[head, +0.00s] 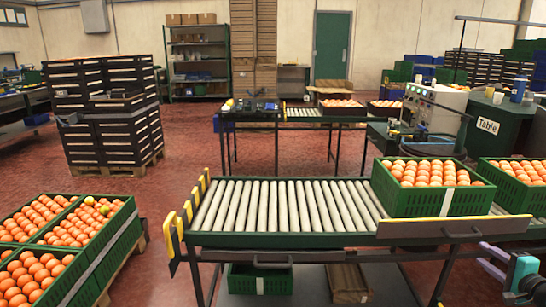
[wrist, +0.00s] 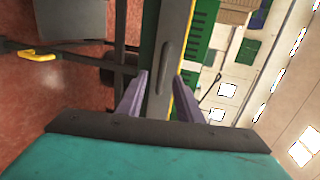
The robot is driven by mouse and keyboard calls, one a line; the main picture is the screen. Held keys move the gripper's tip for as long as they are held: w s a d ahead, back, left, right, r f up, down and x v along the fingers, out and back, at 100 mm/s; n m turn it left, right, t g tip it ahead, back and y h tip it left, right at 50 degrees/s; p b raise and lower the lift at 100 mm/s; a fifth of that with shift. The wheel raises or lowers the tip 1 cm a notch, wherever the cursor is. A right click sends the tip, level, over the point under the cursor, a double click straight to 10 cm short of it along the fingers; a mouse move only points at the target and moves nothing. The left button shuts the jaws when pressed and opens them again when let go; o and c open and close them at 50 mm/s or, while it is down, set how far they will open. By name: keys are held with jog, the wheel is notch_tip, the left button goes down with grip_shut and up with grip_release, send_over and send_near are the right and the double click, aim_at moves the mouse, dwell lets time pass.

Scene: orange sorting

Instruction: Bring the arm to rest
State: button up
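My gripper (head: 481,253) is at the lower right of the head view, in front of the right part of the roller conveyor (head: 285,205). Its two purple fingers stand apart. In the wrist view my gripper (wrist: 160,77) also shows open, with nothing held between the fingers. The conveyor's dark handle (wrist: 166,65) and green frame lie beyond the fingertips. The wrist picture is turned on its side.
A green crate of oranges (head: 466,203) stands on the conveyor's right part, with another crate (head: 520,197) right of it. Green crates of oranges (head: 126,226) stand on a pallet at left. Red floor lies open behind the conveyor.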

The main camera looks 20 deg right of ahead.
jog(key=w+a+f+n+g+y+p, duration=0.25)
jog(key=w+a+f, duration=0.35)
jog(key=a, duration=0.3)
jog(key=w+a+f+n+g+y+p, duration=0.1)
jog(key=w+a+f+n+y+p, duration=0.15)
jog(key=w+a+f, duration=0.5)
jog(key=w+a+f+n+g+y+p, duration=0.1)
jog(key=w+a+f+g+y+p, duration=0.2)
jog(key=a, duration=0.8)
jog(key=a+f+n+g+y+p, duration=0.1)
jog(key=a+f+n, duration=0.15)
jog(key=a, duration=0.25)
jog(key=a+f+n+g+p, duration=0.1)
jog(key=a+f, duration=0.3)
jog(key=a, duration=0.2)
jog(key=s+a+f+n+g+p, duration=0.3)
jog(key=s+a, duration=0.1)
jog(key=a, duration=0.5)
jog(key=s+a+f+n+g+p, duration=0.2)
jog(key=s+a+f+g, duration=0.25)
jog(key=a, duration=0.45)
jog(key=s+a+n+g+h+p, duration=0.2)
jog(key=s+a+n+p, duration=0.1)
jog(key=s, duration=0.5)
jog(key=s+a+f+n+g+h+p, duration=0.1)
jog(key=s+a+n, duration=0.3)
jog(key=s, duration=0.4)
jog(key=shift+a+g+h+p, duration=0.35)
jog(key=shift+g+h+p, duration=0.3)
jog(key=shift+p, duration=0.25)
